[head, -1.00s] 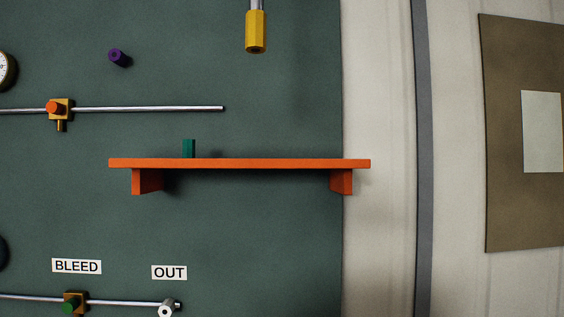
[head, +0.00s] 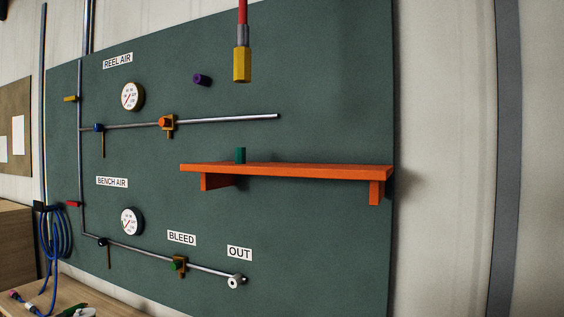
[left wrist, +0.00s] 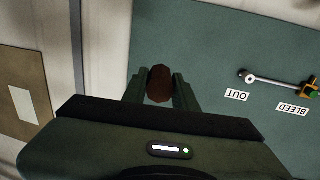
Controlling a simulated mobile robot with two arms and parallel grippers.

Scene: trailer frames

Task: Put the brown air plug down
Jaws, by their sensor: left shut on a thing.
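The brown air plug (left wrist: 159,82) shows in the left wrist view between the two fingers of my left gripper (left wrist: 160,88), which is shut on it. The plug is held in front of the dark green panel, with no surface touching it that I can see. Neither my grippers nor the brown plug show in the head view. My right gripper is in neither view.
An orange shelf (head: 290,170) on the green panel (head: 330,80) carries a small green plug (head: 240,155) near its left end; the rest is bare. A yellow fitting (head: 242,65) hangs above. A purple peg (head: 201,79) juts out. A bench (head: 70,294) stands lower left.

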